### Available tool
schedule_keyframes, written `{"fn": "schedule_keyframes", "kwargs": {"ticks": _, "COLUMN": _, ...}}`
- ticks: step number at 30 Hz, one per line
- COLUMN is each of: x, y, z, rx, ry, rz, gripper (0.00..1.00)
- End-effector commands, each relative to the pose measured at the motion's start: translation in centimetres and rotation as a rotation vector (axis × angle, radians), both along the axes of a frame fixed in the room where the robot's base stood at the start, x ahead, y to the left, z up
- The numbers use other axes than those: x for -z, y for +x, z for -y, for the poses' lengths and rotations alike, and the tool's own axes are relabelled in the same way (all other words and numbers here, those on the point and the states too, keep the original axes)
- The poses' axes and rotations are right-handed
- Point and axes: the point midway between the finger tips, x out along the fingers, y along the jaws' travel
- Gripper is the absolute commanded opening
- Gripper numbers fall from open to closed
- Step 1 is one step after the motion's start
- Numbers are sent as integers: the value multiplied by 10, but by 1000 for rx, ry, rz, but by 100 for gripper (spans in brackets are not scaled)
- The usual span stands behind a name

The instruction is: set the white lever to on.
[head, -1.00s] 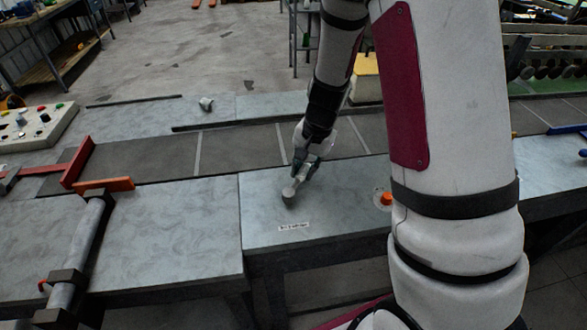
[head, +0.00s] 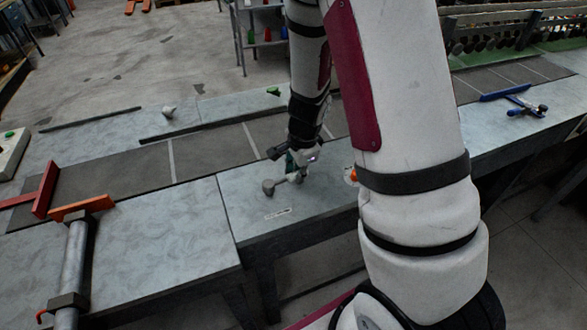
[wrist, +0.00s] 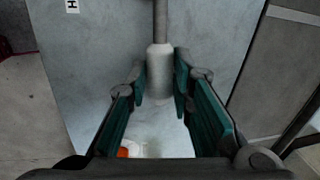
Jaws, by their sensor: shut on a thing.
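The white lever (wrist: 159,68) has a pale grip on a grey rod, which shows in the wrist view leading up and away. In the head view its round grey base (head: 268,187) stands on the pale bench panel, and the lever leans right from it, low over the panel. My gripper (wrist: 161,88) is shut on the pale grip, with a green-padded finger on each side; in the head view it (head: 293,174) partly hides the lever. A small label (head: 277,214) lies in front of the base, its writing too small to read.
An orange button (head: 353,175) sits right of my gripper, partly behind my arm. Red-orange clamps and a grey roller (head: 74,262) are at the left. A blue clamp (head: 515,100) lies at the far right. The dark belt (head: 205,152) runs behind the panel.

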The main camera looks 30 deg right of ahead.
Motion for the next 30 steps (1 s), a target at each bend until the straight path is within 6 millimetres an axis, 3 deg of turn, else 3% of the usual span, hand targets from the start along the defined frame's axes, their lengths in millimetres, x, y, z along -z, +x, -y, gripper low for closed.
{"fn": "schedule_keyframes", "kwargs": {"ticks": 23, "x": -1, "y": -8, "z": 1, "rx": 104, "ry": -1, "rz": 1, "gripper": 0}}
{"fn": "schedule_keyframes", "kwargs": {"ticks": 24, "x": -1, "y": -8, "z": 1, "rx": 104, "ry": -1, "rz": 1, "gripper": 26}}
{"fn": "schedule_keyframes", "kwargs": {"ticks": 26, "x": -1, "y": -8, "z": 1, "rx": 103, "ry": 0, "rz": 1, "gripper": 39}}
{"fn": "schedule_keyframes", "kwargs": {"ticks": 30, "x": 0, "y": -8, "z": 1, "rx": 102, "ry": 0, "rz": 1, "gripper": 41}}
